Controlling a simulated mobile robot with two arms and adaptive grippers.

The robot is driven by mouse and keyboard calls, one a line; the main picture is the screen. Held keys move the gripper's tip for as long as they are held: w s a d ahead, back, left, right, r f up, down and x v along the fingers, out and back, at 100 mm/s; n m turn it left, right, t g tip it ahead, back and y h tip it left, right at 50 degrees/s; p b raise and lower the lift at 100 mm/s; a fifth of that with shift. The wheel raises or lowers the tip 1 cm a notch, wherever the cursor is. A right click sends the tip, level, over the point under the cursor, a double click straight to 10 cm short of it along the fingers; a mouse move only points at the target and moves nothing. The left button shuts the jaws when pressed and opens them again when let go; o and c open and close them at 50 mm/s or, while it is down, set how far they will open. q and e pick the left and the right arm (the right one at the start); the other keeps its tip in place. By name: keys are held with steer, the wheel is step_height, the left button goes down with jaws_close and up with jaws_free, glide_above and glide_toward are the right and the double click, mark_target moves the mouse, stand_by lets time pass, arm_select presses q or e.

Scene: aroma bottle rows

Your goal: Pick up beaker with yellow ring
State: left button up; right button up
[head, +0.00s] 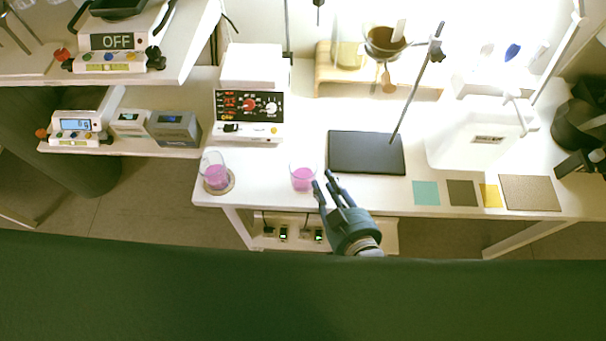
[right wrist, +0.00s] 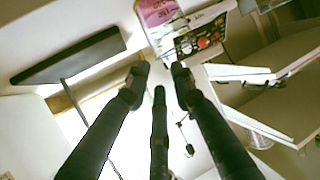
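Two clear beakers with pink liquid stand near the front edge of the white table in the head view. The left beaker (head: 214,173) is on a round coaster (head: 230,187). The right beaker (head: 303,176) stands directly on the table. I cannot make out a yellow ring on either. My right gripper (head: 323,180) is just right of the right beaker, fingers apart and empty. In the right wrist view its fingers (right wrist: 159,76) are spread, and a pink-filled beaker (right wrist: 158,12) shows beyond them at the top edge. My left gripper is not in view.
A black mat (head: 366,153) lies behind and right of my right gripper. A device with dials (head: 249,105) stands behind the beakers. A stand with a slanted rod (head: 415,85) is near the mat. Coloured squares (head: 426,193) lie along the front right edge.

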mark_target(315, 166)
steer(key=x, duration=0.7)
steer(key=shift+p, duration=0.3)
steer(key=shift+f, duration=0.1)
jaws_close()
steer(key=shift+w, duration=0.1)
